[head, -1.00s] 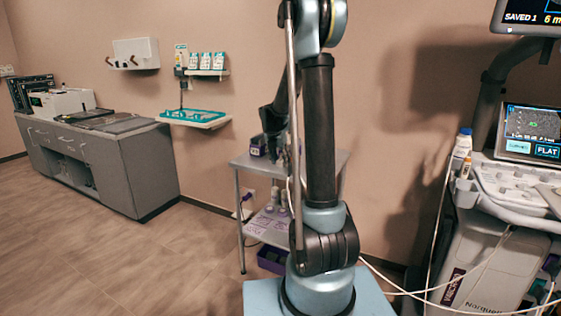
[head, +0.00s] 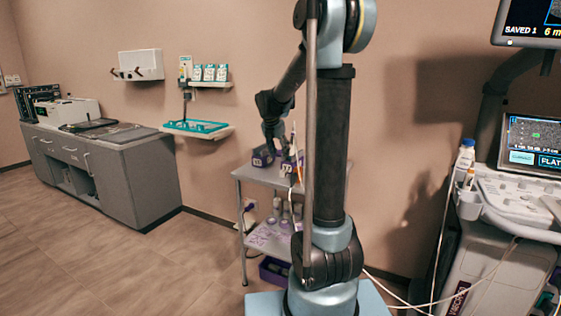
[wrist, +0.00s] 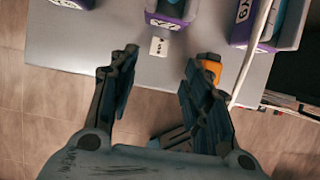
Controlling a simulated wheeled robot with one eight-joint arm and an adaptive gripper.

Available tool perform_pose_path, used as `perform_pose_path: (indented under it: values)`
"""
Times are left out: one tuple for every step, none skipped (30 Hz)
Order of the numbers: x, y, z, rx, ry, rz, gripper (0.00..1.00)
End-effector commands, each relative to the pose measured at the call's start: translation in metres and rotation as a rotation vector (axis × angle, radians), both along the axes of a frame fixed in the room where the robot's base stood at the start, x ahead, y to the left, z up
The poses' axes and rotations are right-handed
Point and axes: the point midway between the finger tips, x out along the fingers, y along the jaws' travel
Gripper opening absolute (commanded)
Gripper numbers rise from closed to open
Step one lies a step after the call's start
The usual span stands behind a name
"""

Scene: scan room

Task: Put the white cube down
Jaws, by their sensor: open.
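The small white cube (wrist: 158,47), with dark marks on it, rests on the grey cart top (wrist: 85,50) in the wrist view, just in front of a purple-fronted box. My gripper (wrist: 160,66) is open. Its two fingers are spread to the left and right of the cube's line, with the cube beyond the fingertips and free of both. In the head view my gripper (head: 273,143) hangs over the cart (head: 262,176). I cannot make out the cube there.
Purple-fronted boxes (wrist: 168,20) stand along the cart top. An orange item (wrist: 210,67) and a pale cable (wrist: 250,55) lie close to the right finger. The ultrasound machine (head: 500,200) stands at the right. A grey counter (head: 115,170) is at the left.

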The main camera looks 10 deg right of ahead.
Motion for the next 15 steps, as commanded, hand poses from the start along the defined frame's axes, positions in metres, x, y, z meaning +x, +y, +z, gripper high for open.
perform_pose_path:
  values:
    - [-0.001, 0.001, 0.004, 0.0, 0.0, 0.001, 0.44]
    - [-0.002, 0.002, 0.006, 0.0, 0.0, 0.001, 0.44]
    - [-0.003, 0.002, 0.008, 0.0, 0.0, 0.001, 0.44]
    - [-0.004, 0.002, 0.009, 0.0, 0.0, -0.001, 0.44]
    - [-0.005, 0.002, 0.01, 0.003, -0.001, -0.006, 0.44]
    - [-0.009, 0.002, 0.012, 0.008, -0.003, -0.02, 0.44]
    - [-0.012, 0.001, 0.012, 0.015, -0.006, -0.035, 0.44]
    - [-0.016, 0.0, 0.013, 0.024, -0.01, -0.057, 0.44]
    - [-0.025, -0.002, 0.014, 0.039, -0.016, -0.095, 0.44]
    - [-0.032, -0.004, 0.015, 0.054, -0.021, -0.129, 0.44]
    - [-0.04, -0.005, 0.015, 0.071, -0.028, -0.17, 0.44]
    - [-0.052, -0.008, 0.015, 0.096, -0.036, -0.23, 0.44]
    - [-0.063, -0.01, 0.016, 0.115, -0.044, -0.279, 0.44]
    - [-0.073, -0.012, 0.016, 0.136, -0.052, -0.33, 0.44]
    - [-0.086, -0.014, 0.016, 0.163, -0.062, -0.4, 0.44]
